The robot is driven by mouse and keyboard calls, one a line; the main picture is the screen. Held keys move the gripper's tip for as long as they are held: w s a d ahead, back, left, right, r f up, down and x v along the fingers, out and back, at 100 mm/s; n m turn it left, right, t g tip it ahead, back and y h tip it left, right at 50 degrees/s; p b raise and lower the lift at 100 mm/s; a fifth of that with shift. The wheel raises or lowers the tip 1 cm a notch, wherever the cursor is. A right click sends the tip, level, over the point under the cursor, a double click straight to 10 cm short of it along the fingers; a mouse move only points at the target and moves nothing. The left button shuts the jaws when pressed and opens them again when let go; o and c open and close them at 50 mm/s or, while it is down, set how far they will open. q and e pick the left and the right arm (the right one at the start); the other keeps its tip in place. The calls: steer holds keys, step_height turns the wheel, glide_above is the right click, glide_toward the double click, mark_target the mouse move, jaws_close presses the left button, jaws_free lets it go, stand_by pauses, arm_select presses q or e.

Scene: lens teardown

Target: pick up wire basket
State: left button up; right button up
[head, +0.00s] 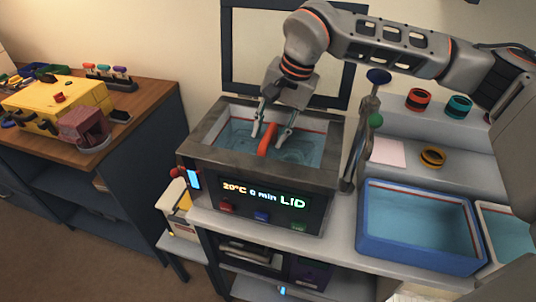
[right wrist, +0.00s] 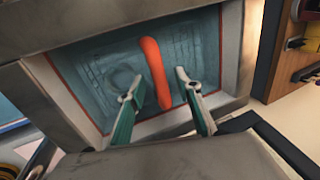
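The wire basket is low inside the grey ultrasonic bath (head: 195,143). Its orange-red handle (head: 267,139) sticks up, and the mesh is only faintly visible under the water. My right gripper (head: 271,138) reaches down into the bath opening from above, its two fingers spread on either side of the handle. In the right wrist view the orange handle (right wrist: 156,73) stands between the open fingertips (right wrist: 158,88), with a gap on both sides. Whether the fingertips are in the water I cannot tell. My left gripper is not in view.
The bath's dark framed lid (head: 232,60) stands raised behind it. A blue water tub (head: 420,262) and a paler tub (head: 490,212) are to the right. Lens rings (head: 432,156) sit on the shelf behind. A wooden bench (head: 150,92) with a yellow case (head: 60,98) is at left.

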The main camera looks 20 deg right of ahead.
steer(key=shift+x, duration=0.95)
steer(key=shift+w, duration=0.1)
jaws_close()
steer(key=shift+r, duration=0.1)
